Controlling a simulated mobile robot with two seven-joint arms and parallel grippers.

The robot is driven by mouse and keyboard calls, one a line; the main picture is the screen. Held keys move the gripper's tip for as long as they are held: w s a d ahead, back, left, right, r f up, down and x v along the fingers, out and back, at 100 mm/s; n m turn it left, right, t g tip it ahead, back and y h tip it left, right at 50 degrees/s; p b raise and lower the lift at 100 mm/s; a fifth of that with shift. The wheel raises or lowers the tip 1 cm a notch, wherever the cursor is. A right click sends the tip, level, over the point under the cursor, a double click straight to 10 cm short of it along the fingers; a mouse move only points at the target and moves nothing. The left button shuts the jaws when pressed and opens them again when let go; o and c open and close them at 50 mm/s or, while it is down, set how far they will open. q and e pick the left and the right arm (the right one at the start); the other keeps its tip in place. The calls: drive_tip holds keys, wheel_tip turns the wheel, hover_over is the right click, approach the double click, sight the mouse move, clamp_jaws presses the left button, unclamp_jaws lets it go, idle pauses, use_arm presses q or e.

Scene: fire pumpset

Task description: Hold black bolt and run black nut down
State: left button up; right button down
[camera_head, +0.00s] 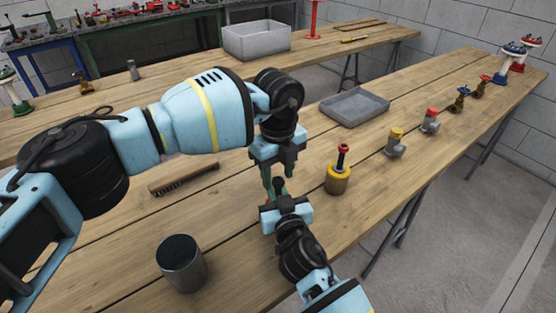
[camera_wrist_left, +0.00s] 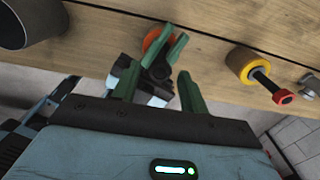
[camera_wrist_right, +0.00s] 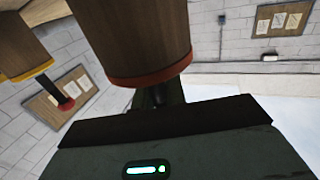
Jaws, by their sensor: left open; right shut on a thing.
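My right gripper (camera_head: 279,196) comes up from the bottom of the head view. It is shut on the black bolt (camera_head: 278,184), a small dark piece at its fingertips. In the right wrist view, the dark bolt (camera_wrist_right: 155,97) shows between the fingers at a brown cylinder with a red rim (camera_wrist_right: 135,45). The rim shows as an orange disc (camera_wrist_left: 157,40) in the left wrist view. My left gripper (camera_head: 275,188) points down just above the bolt. In the left wrist view its fingers (camera_wrist_left: 158,80) are apart, with the right gripper between and beyond them. I cannot tell the black nut from the bolt.
A yellow-rimmed stand with a red-topped bolt (camera_head: 338,178) stands right of the grippers. A brush (camera_head: 184,178) and a metal cup (camera_head: 181,264) are to the left. A grey tray (camera_head: 354,106) and fittings (camera_head: 395,144) lie farther back.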

use_arm(q)
drive_tip(key=shift+f, duration=0.3)
drive_tip(key=shift+c, duration=0.2)
